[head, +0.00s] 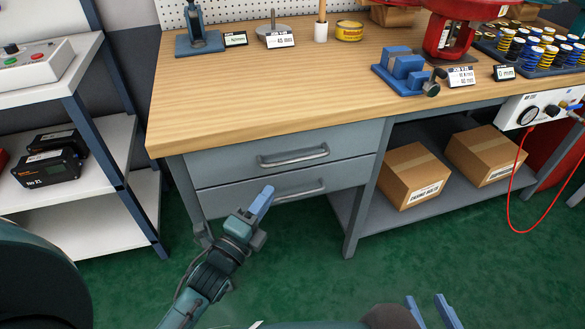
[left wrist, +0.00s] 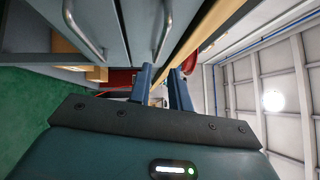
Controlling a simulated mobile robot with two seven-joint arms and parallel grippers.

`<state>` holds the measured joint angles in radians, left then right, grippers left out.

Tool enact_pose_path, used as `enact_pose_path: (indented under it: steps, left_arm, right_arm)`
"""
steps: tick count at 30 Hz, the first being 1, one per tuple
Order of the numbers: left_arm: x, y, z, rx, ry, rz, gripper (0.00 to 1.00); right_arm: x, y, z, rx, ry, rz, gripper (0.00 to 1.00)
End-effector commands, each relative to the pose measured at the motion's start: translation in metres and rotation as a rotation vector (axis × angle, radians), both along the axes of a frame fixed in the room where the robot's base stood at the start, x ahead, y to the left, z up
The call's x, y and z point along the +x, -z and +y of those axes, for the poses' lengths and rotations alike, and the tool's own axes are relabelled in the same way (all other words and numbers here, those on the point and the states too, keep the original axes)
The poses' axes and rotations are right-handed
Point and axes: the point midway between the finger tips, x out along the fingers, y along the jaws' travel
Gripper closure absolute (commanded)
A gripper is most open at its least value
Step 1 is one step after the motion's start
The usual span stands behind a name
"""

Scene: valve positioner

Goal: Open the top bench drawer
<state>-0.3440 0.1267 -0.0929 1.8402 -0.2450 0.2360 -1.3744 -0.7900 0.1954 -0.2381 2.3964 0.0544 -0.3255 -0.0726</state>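The top bench drawer (head: 225,164) is a grey front under the wooden bench top, and it looks flush and closed. Its metal bar handle (head: 295,157) is also in the left wrist view (left wrist: 163,28). My left gripper (head: 262,200) is below and left of that handle in the head view. In the left wrist view its two blue fingers (left wrist: 161,75) stand apart, with nothing seen between them. The top handle is beyond their tips, and I see no contact. My right gripper (head: 431,303) is open and empty at the bottom edge, away from the bench.
The lower drawer (head: 225,200) has a similar handle (head: 300,190) and looks closed. A bench leg (head: 364,195) and shelf boxes (head: 413,175) are to the right. A white shelf rack (head: 130,205) stands left. Green floor (head: 300,245) in front is clear.

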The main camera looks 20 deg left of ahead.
Motion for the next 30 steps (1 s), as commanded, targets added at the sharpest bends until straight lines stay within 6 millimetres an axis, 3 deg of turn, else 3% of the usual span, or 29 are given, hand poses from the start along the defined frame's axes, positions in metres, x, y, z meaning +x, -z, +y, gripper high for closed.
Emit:
enact_pose_path:
  steps: [16, 22, 30]
  left_arm:
    - [0.101, -0.014, -0.021, -0.005, 0.001, 0.001, 0.8]
    - [0.117, -0.016, -0.024, -0.004, 0.001, 0.004, 0.8]
    - [0.119, -0.017, -0.025, -0.004, 0.001, 0.004, 0.8]
  right_arm:
    - [0.003, 0.014, 0.004, -0.028, -0.021, 0.006, 0.64]
    - [0.003, 0.017, 0.005, -0.035, -0.025, 0.007, 0.64]
    - [0.003, 0.017, 0.005, -0.036, -0.026, 0.008, 0.64]
